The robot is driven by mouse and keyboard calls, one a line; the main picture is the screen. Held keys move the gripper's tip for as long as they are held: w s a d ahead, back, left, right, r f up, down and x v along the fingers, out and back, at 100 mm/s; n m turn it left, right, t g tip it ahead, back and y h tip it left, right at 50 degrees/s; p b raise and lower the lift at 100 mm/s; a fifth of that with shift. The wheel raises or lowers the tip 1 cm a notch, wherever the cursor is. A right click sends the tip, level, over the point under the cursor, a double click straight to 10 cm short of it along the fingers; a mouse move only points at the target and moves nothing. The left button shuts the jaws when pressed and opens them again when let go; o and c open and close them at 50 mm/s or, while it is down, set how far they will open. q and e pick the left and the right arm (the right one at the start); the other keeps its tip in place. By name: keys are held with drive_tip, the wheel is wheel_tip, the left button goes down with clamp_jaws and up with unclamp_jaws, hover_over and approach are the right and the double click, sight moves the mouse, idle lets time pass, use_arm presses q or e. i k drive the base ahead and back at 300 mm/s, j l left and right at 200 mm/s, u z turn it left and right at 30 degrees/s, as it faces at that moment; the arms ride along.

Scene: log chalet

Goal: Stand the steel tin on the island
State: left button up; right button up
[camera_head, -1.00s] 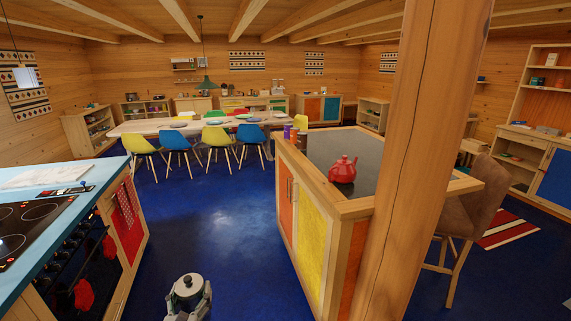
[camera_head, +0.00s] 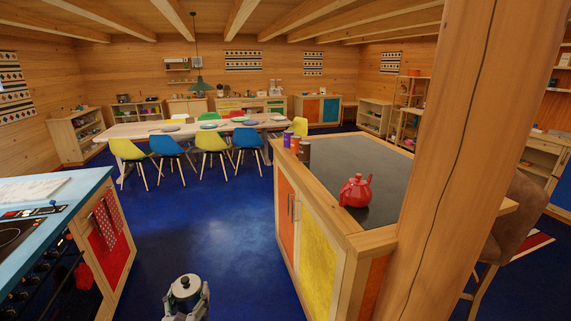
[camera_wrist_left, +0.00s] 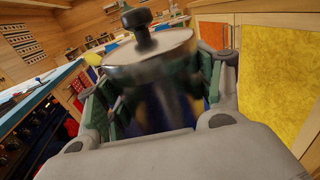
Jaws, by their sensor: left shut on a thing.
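The steel tin (camera_head: 185,287), with a round lid and a black knob, is held upright in my left gripper (camera_head: 186,302) at the bottom of the head view. In the left wrist view the steel tin (camera_wrist_left: 152,80) sits between the two green-padded fingers of my left gripper (camera_wrist_left: 160,105), which is shut on it. The island (camera_head: 365,160) has a dark top with a wooden rim and stands to the right of the tin, apart from it. My right gripper is not in view.
A red teapot (camera_head: 356,191) stands near the island's front edge. Several small jars (camera_head: 303,150) stand at its left edge. A thick wooden post (camera_head: 460,150) hides the island's right part. A stove counter (camera_head: 50,200) is at left. Blue floor (camera_head: 200,220) lies open between.

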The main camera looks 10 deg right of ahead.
sight(327, 177)
drive_tip(key=i, duration=1.1)
drive_tip(key=z, duration=1.15)
